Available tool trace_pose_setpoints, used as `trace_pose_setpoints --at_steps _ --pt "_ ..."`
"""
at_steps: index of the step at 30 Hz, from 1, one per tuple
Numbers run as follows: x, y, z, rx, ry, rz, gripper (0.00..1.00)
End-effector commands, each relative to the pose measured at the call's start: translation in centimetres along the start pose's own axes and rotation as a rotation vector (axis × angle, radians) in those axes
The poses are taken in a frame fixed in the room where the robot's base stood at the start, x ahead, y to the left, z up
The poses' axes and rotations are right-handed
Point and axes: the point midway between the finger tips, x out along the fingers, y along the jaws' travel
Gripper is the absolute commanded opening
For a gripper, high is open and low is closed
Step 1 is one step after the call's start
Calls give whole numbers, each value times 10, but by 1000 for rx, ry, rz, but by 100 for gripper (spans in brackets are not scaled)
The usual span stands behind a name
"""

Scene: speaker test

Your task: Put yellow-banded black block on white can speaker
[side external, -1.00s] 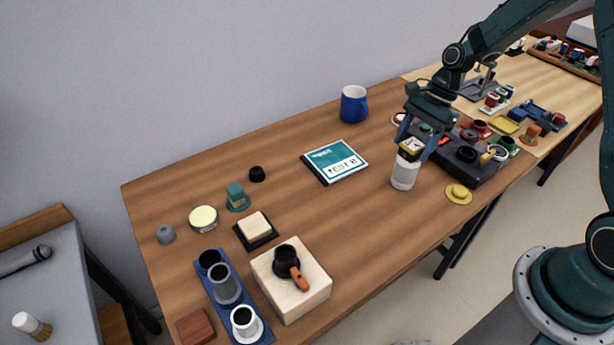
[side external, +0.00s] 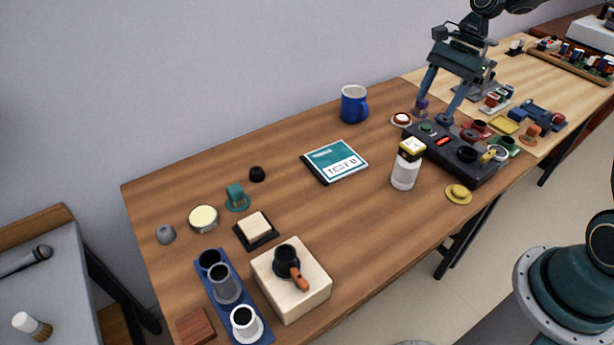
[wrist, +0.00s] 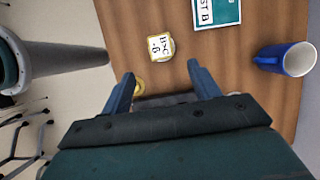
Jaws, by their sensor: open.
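The yellow-banded black block (side external: 411,148) sits on top of the white can speaker (side external: 404,176), which stands upright on the brown table. The block has a pale label on top and also shows in the wrist view (wrist: 160,46); there it covers most of the can. My gripper (side external: 434,112) is open and empty, raised and apart from the block, to its upper right in the side view. Its two blue fingers also show in the wrist view (wrist: 160,71), with the block ahead of the gap between them.
A black control box (side external: 445,143) with knobs is close right of the can. A yellow knob-like piece (side external: 458,194) lies near the front edge. A teal-and-white TEST B panel (side external: 335,162) and a blue mug (side external: 354,104) stand left and behind. Bare table lies left of the can.

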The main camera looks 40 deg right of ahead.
Motion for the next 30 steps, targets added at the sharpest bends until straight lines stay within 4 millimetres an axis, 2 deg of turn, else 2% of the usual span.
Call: trace_pose_setpoints --at_steps 20,26,30 --pt "-4 1 4 -21 9 -5 61" --pt "-16 10 26 -133 50 -25 61" --pt "-30 22 50 -271 100 -46 61"
